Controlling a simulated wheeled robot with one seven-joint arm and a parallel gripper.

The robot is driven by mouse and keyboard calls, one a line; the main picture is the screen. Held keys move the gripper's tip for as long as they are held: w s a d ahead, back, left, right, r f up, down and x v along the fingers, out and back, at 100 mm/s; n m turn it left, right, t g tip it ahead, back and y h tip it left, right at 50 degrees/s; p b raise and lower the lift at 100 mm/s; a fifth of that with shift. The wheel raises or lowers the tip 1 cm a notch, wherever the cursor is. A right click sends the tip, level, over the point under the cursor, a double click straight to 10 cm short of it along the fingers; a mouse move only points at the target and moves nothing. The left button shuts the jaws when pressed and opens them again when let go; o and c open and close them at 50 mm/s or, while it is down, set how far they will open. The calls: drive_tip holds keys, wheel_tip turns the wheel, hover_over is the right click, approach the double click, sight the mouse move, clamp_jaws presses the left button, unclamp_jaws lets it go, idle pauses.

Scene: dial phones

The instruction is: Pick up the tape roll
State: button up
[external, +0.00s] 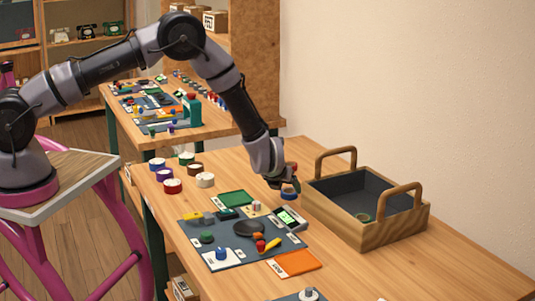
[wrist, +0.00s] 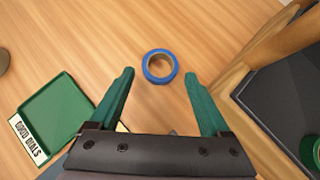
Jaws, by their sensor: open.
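A blue tape roll (wrist: 147,74) lies flat on the wooden table in the wrist view, ahead of and between my fingertips. It also shows in the external view (external: 289,195), partly hidden beneath my gripper (external: 283,184). In the wrist view my gripper (wrist: 160,76) has its two green fingers spread wide, one on each side of the roll, with nothing held. I cannot tell exactly how high the fingertips are above the table.
A wooden crate (external: 400,235) with handles stands just right of the roll, with a green ring (external: 363,217) inside. A green tray (wrist: 60,112) lies left. Several other tape rolls (external: 205,180) stand further left. A dark mat (external: 195,240) holds phone parts.

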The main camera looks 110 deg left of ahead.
sight(288, 199)
drive_tip(key=x, duration=0.3)
drive_tip(key=shift+a+f, duration=0.1)
drive_tip(key=shift+a, duration=0.05)
drive_tip(key=c, duration=1.1)
